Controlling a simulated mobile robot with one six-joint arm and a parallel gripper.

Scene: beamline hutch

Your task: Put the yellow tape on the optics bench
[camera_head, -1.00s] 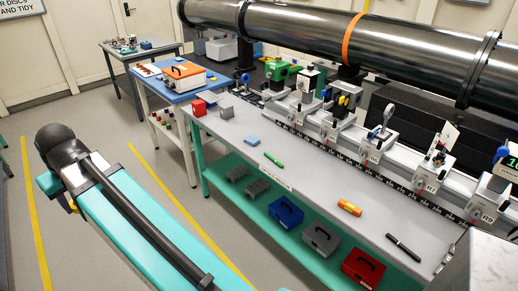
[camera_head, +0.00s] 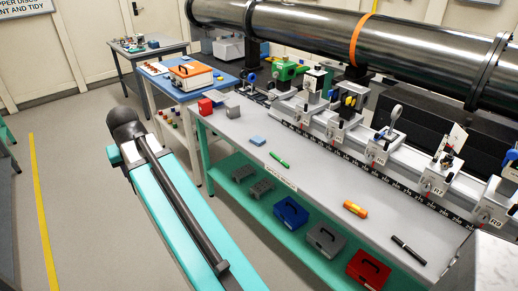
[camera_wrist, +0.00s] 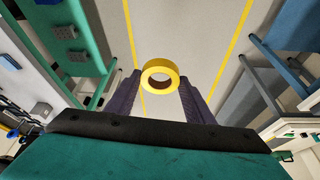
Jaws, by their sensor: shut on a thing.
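The yellow tape (camera_wrist: 148,82) is a round roll with an open middle. In the wrist view my gripper (camera_wrist: 160,80) is shut on it, one dark finger on each side, above the floor. In the head view the gripper and tape are hidden; only my teal arm shows at the lower left. The optics bench (camera_head: 330,185) has a grey top and teal legs and stands to the right of my arm. Its front strip of top is partly bare.
A rail (camera_head: 350,158) with optics mounts runs behind. A blue-topped cart (camera_head: 185,94) stands beyond the bench's far end.

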